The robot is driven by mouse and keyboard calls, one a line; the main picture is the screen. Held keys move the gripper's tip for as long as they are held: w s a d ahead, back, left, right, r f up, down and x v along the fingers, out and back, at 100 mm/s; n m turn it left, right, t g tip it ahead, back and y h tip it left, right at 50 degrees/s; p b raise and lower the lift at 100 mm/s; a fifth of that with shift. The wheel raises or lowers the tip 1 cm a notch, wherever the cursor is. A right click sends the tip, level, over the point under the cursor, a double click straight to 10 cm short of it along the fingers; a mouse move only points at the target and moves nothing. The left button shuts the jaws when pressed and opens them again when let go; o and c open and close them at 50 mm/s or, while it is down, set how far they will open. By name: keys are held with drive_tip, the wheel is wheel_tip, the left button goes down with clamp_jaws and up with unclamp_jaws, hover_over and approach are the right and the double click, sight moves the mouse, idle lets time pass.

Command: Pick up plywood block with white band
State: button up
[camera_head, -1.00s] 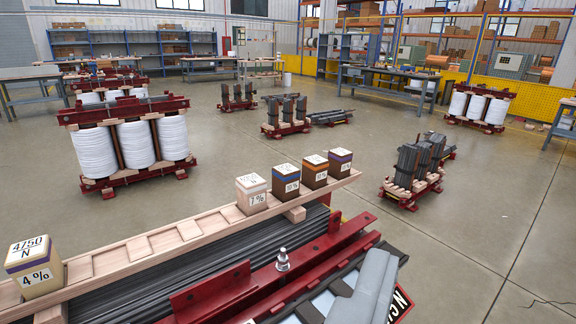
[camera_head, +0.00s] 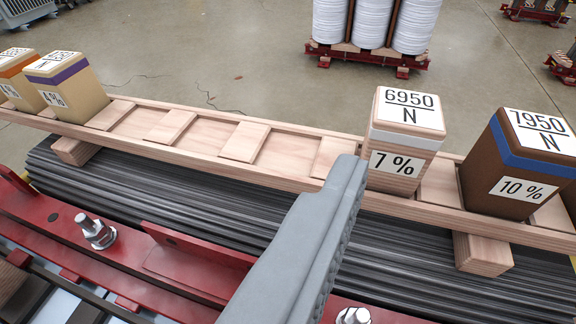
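The plywood block with a white band (camera_head: 398,165) stands upright in a slot of the long wooden rack, right of centre. Its top reads 6950 N and its front 7 %. My gripper (camera_head: 345,170) shows as a grey finger shape rising from the bottom edge, its tip just left of and in front of the block's lower left side. I see no finger around the block, and I cannot tell whether the tip touches it. How far the fingers are apart is hidden from this angle.
A brown block with a blue band (camera_head: 510,165) stands right of the plywood block. Pale blocks with purple (camera_head: 70,88) and orange (camera_head: 18,75) bands stand at the far left. Empty slots of the wooden rack (camera_head: 200,133) lie between. Bolts (camera_head: 97,232) and red beams (camera_head: 70,215) lie in front.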

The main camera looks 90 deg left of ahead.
sight(396, 137)
drive_tip(key=w+a+f+g, duration=0.1)
drive_tip(key=a+f, duration=0.1)
drive_tip(key=a, duration=0.2)
drive_tip(key=w+a+f, duration=0.1)
drive_tip(key=a+f, duration=0.1)
drive_tip(key=a, duration=0.2)
drive_tip(key=w+a+f+g, duration=0.1)
drive_tip(key=a+f, duration=0.2)
drive_tip(key=a, duration=0.1)
drive_tip(key=shift+w+a+n+g, duration=0.25)
drive_tip(key=shift+w+n+g, duration=0.05)
drive_tip(key=shift+w+n, duration=0.1)
drive_tip(key=shift+w+x, duration=0.2)
drive_tip(key=shift+x, duration=1.15)
drive_tip(key=shift+w+x, duration=0.2)
drive_tip(key=shift+x, duration=1.15)
drive_tip(key=shift+d, duration=0.2)
drive_tip(key=c, duration=1.2)
wheel_tip(396, 137, up, 18)
drive_tip(key=shift+f, duration=0.1)
